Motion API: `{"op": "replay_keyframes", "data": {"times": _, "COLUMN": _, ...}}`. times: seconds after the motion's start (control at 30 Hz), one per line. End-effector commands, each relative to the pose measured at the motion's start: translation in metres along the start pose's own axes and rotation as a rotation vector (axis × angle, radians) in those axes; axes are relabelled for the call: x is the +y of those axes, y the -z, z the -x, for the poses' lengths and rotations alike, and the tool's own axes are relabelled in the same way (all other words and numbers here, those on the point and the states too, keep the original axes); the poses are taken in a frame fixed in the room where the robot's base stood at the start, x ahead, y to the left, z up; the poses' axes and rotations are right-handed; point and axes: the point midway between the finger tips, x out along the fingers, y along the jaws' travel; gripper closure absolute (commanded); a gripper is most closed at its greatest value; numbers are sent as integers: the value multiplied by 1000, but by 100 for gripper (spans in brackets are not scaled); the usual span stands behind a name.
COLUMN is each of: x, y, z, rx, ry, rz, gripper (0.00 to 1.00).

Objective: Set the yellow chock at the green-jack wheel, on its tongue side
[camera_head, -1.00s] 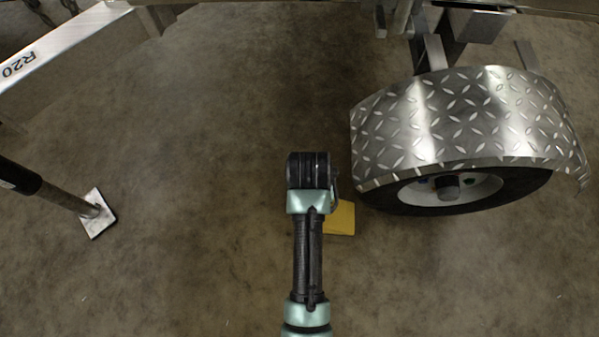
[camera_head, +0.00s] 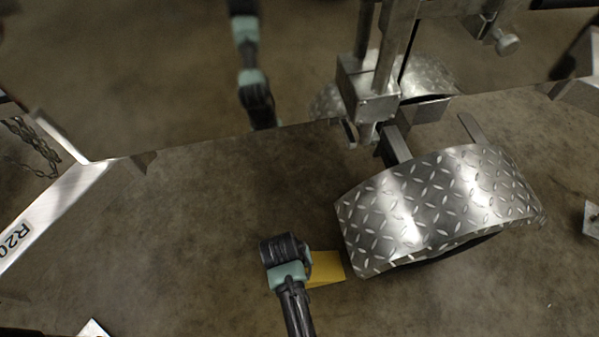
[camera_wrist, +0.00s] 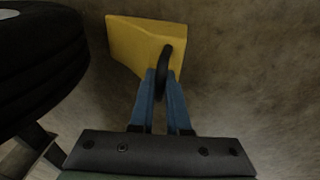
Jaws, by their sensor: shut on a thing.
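The yellow chock (camera_head: 326,268) is left of a wheel's diamond-plate fender (camera_head: 430,210) in the head view, close to the fender's lower left corner. The wheel's dark tyre (camera_head: 455,250) shows only as a strip under the fender. In the wrist view the chock (camera_wrist: 135,42) is ahead of my gripper (camera_wrist: 163,78), whose blue fingers are shut on its black handle (camera_wrist: 166,62). The tyre (camera_wrist: 40,62) is at the left there, with a gap of floor to the chock. My fingers are hidden in the head view. No green jack can be made out.
A shiny trailer panel fills the top of the head view and mirrors my arm. A frame beam marked R20 (camera_head: 25,228) is at the left. A pale foot plate (camera_head: 93,329) shows at the bottom left. Concrete floor (camera_head: 190,225) left of the chock is clear.

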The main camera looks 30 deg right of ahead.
Motion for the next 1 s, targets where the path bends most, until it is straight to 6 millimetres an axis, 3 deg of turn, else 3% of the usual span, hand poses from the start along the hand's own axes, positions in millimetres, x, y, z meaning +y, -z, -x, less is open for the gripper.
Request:
{"op": "replay_keyframes", "data": {"times": 0.03, "x": -2, "y": 0, "z": -16, "rx": 4, "ry": -1, "rz": 0, "gripper": 100}}
{"op": "replay_keyframes", "data": {"times": 0.1, "x": -4, "y": -1, "z": -25, "rx": 4, "ry": -1, "rz": 0, "gripper": 100}}
{"op": "replay_keyframes", "data": {"times": 0.3, "x": -6, "y": -2, "z": -35, "rx": 5, "ry": 0, "rz": 0, "gripper": 100}}
{"op": "replay_keyframes", "data": {"times": 0.53, "x": -10, "y": -6, "z": -63, "rx": 5, "ry": 0, "rz": 0, "gripper": 100}}
{"op": "replay_keyframes", "data": {"times": 0.9, "x": -10, "y": -6, "z": -65, "rx": 4, "ry": -1, "rz": 0, "gripper": 100}}
{"op": "replay_keyframes", "data": {"times": 0.93, "x": -10, "y": -7, "z": -66, "rx": 1, "ry": 0, "rz": 0, "gripper": 80}}
{"op": "replay_keyframes", "data": {"times": 1.0, "x": -10, "y": -7, "z": -65, "rx": 1, "ry": 0, "rz": 0, "gripper": 68}}
